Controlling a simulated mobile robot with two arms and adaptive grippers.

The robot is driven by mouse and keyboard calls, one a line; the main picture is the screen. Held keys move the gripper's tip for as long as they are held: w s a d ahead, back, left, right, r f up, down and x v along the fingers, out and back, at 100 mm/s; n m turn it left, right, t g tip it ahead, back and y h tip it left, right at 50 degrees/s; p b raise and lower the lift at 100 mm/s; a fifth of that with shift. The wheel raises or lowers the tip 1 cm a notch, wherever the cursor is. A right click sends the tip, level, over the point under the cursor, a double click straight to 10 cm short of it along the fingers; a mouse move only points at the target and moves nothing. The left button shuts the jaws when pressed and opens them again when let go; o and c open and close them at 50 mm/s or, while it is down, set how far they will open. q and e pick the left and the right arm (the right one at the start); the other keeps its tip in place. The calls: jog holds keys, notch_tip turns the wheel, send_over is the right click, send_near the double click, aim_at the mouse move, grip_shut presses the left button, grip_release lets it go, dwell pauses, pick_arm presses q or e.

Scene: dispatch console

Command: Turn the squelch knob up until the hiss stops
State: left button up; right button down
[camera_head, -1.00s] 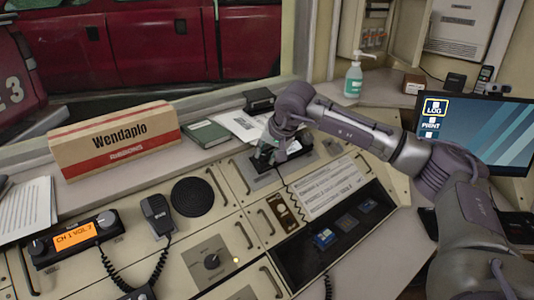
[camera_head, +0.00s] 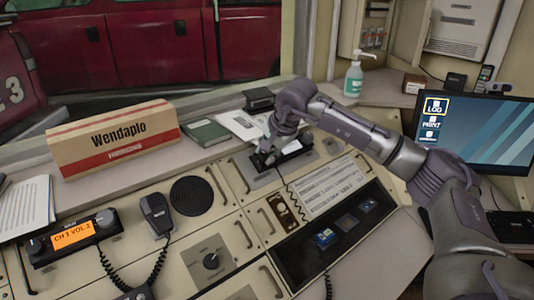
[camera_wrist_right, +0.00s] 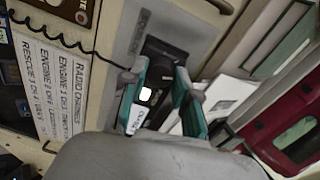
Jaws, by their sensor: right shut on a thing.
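A round dark knob (camera_head: 211,262) sits on a grey plate on the console, low in the head view; its label is unreadable. My left gripper is not in view.
A hand microphone (camera_head: 156,212) and a round speaker (camera_head: 191,196) lie between the radio and the black unit. A box (camera_head: 115,138) stands on the ledge. Metal handles and coiled cords stick up from the console. A monitor (camera_head: 473,130) is at the right.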

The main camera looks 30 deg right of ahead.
jog(key=shift+m, duration=1.7)
jog(key=shift+d, duration=0.1)
jog(key=c, duration=0.9)
grip_release()
jog(key=shift+o, duration=0.2)
jog(key=shift+r, duration=0.1)
jog(key=v, duration=1.1)
jog(key=shift+s+r, duration=0.25)
jog(key=shift+r, duration=0.1)
jog(key=shift+d, duration=0.1)
